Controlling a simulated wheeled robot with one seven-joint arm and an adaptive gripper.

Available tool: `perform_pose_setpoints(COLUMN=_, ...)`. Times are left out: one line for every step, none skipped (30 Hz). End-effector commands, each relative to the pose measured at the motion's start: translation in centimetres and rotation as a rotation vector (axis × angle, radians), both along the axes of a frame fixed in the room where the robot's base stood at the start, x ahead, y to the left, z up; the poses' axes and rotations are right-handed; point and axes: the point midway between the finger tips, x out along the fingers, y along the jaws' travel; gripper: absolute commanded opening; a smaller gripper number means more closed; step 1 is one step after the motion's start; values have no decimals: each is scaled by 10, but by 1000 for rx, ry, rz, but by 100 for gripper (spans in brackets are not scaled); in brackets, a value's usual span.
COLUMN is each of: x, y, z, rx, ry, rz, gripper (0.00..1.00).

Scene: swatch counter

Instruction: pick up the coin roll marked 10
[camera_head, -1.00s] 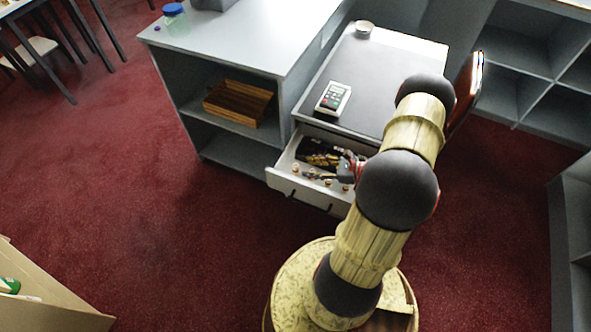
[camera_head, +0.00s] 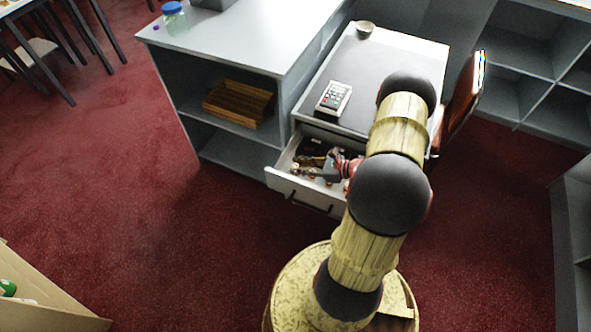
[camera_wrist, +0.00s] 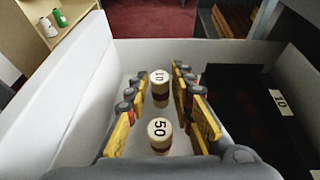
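The coin roll marked 10 (camera_wrist: 160,78) stands upright in the open drawer (camera_wrist: 75,95), its number upside down in the wrist view. A coin roll marked 50 (camera_wrist: 160,132) stands upright nearer the camera in the same line. My gripper (camera_wrist: 159,88) is open, with yellow-padded fingers to the left and right of the rolls. The 10 roll appears between the far finger ends, with gaps on both sides; contact is not visible. In the head view my gripper (camera_head: 333,168) is over the drawer (camera_head: 300,195), and my arm hides part of it.
A dark tray (camera_wrist: 235,105) with a tag reading 10 (camera_wrist: 281,102) lies on the drawer's right side. The drawer walls stand close around my gripper. A card terminal (camera_head: 333,98) and a small bowl (camera_head: 365,27) rest on the counter above. A wooden box (camera_head: 238,103) sits on the left shelf.

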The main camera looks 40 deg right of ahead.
Motion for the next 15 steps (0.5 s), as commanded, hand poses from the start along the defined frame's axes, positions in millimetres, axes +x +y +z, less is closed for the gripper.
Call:
perform_pose_setpoints(x=0, y=0, z=0, rx=0, ry=0, rz=0, gripper=19)
perform_pose_setpoints(x=0, y=0, z=0, rx=0, ry=0, rz=0, gripper=18)
perform_pose_setpoints(x=0, y=0, z=0, rx=0, ry=0, rz=0, gripper=15)
perform_pose_setpoints(x=0, y=0, z=0, rx=0, ry=0, rz=0, gripper=14)
perform_pose_setpoints(x=0, y=0, z=0, rx=0, ry=0, rz=0, gripper=12)
perform_pose_setpoints(x=0, y=0, z=0, rx=0, ry=0, rz=0, gripper=10)
perform_pose_setpoints(x=0, y=0, z=0, rx=0, ry=0, rz=0, gripper=8)
perform_pose_setpoints(x=0, y=0, z=0, rx=0, ry=0, rz=0, gripper=6)
perform_pose_setpoints(x=0, y=0, z=0, rx=0, ry=0, rz=0, gripper=4)
perform_pose_setpoints(x=0, y=0, z=0, rx=0, ry=0, rz=0, gripper=2)
perform_pose_setpoints(x=0, y=0, z=0, rx=0, ry=0, rz=0, gripper=0)
perform_pose_setpoints(x=0, y=0, z=0, rx=0, ry=0, rz=0, gripper=0)
perform_pose_setpoints(x=0, y=0, z=0, rx=0, ry=0, rz=0, gripper=0)
perform_pose_setpoints(x=0, y=0, z=0, rx=0, ry=0, rz=0, gripper=0)
perform_pose_setpoints(x=0, y=0, z=0, rx=0, ry=0, rz=0, gripper=0)
